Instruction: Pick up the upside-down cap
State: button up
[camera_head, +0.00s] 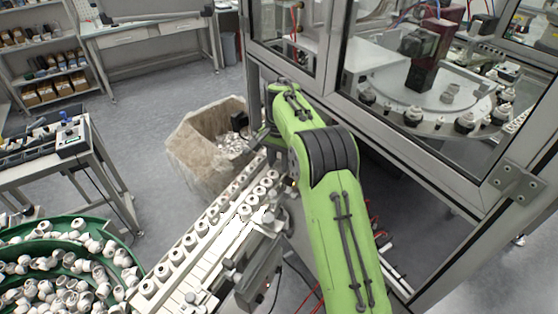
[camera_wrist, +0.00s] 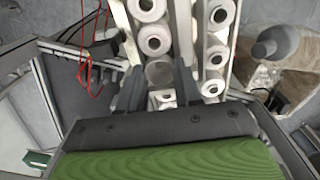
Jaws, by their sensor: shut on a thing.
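In the wrist view, my gripper (camera_wrist: 158,82) has its two dark fingers on either side of a greyish cap (camera_wrist: 160,72). The cap shows a plain round face, unlike its neighbours, which show a hole. It lies in line with the left row of caps, and I cannot tell whether it is lifted clear of the rail. In the head view, my green arm reaches over the far end of the feed rails (camera_head: 196,262). The fingers and the held cap are hidden there.
White caps with holes (camera_wrist: 155,40) stand close by in two rows. A large bin (camera_head: 200,150) stands beyond the rail end. A green bowl feeder (camera_head: 75,222) full of caps is at left. The framed machine enclosure (camera_head: 400,150) stands close on the right.

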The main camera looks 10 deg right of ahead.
dwell(0.4)
notch_tip(320, 180, up, 7)
jog(key=p, duration=0.7)
jog(key=shift+r+p, duration=0.15)
jog(key=shift+p, duration=0.15)
jog(key=shift+f, duration=0.2)
